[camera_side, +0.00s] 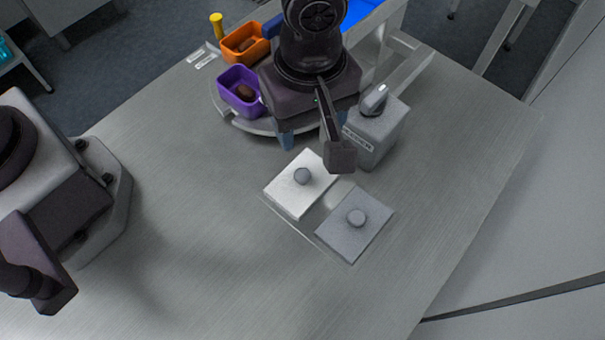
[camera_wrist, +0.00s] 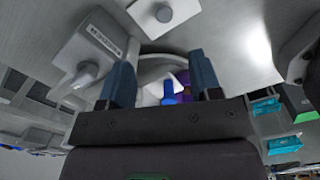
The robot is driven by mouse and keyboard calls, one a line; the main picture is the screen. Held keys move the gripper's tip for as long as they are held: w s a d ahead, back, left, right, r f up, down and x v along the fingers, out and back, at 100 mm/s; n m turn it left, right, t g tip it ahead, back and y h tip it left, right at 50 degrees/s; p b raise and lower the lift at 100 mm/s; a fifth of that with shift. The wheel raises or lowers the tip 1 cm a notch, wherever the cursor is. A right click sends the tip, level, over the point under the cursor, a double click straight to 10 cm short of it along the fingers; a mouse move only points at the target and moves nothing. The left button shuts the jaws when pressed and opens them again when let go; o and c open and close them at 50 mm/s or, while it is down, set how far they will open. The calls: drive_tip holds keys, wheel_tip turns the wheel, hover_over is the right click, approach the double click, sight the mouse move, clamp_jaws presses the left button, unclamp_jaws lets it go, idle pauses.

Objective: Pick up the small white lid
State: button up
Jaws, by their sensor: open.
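The white lid (camera_side: 285,199) is a flat, pale square plate with a round grey knob on top. It lies on the table near the middle of the side view, in front of my gripper. A pale lid with a knob (camera_wrist: 165,12) also shows at the top edge of the wrist view, partly cut off; it looks like the white one. My gripper (camera_side: 315,139) is above the table behind the lid, apart from it. In the wrist view its two blue fingers (camera_wrist: 162,75) are spread wide with nothing held between them.
A grey lid (camera_side: 345,240) with a knob lies right beside the white one. A grey labelled box (camera_side: 370,140) stands close right of my gripper. Purple (camera_side: 238,101) and orange (camera_side: 240,51) bins holding dark items stand behind left. The table front is clear.

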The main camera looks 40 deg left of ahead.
drive_tip(key=n, duration=0.1)
hover_over(304, 176)
drive_tip(key=f, duration=0.7)
drive_tip(key=shift+w+f, duration=0.2)
drive_tip(key=shift+f, duration=0.2)
drive_tip(key=shift+s+f, duration=0.2)
drive_tip(key=shift+f, duration=2.45)
drive_tip(key=c, duration=1)
drive_tip(key=shift+r, duration=0.1)
